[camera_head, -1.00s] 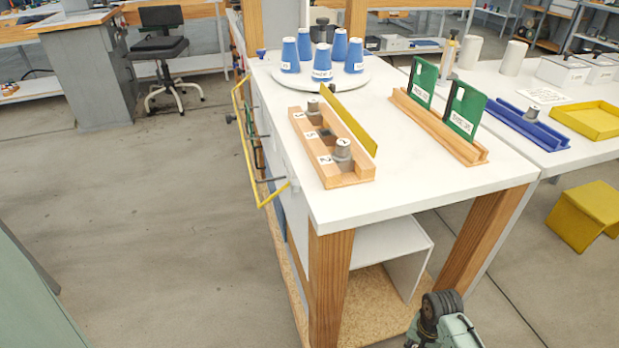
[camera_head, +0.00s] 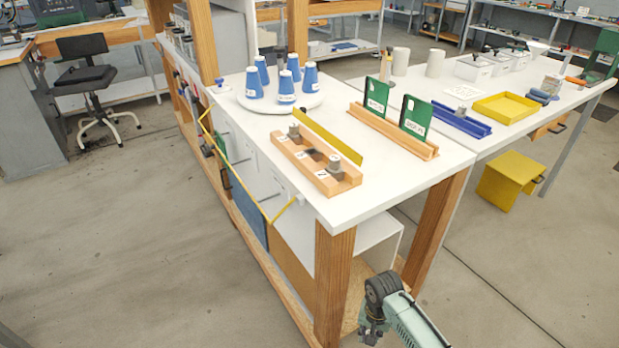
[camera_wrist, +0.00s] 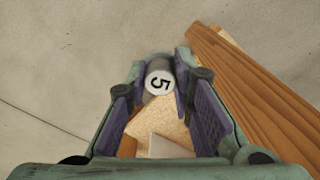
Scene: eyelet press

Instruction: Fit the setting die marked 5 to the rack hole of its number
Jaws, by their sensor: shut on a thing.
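The setting die marked 5 (camera_wrist: 159,80) is a grey cylinder with a black 5 on its white end face. My gripper (camera_wrist: 158,92) is shut on it, its fingers on either side, in the wrist view. In the head view my gripper (camera_head: 370,333) is low at the bottom edge, below and in front of the white table; the die cannot be made out there. The wooden rack (camera_head: 327,181) lies near the table's front left edge. Grey dies stand at its far (camera_head: 295,131) and near (camera_head: 336,166) ends. Its middle place shows a dark opening; its label is too small to read now.
A thin yellow strip (camera_head: 328,137) stands along the rack's right side. Blue cones (camera_head: 286,86) stand on a round white plate behind it. Green plates (camera_head: 415,117) stand in a wooden rail to the right. A table leg (camera_head: 333,265) rises beside my arm. White tabletop is clear between rack and rail.

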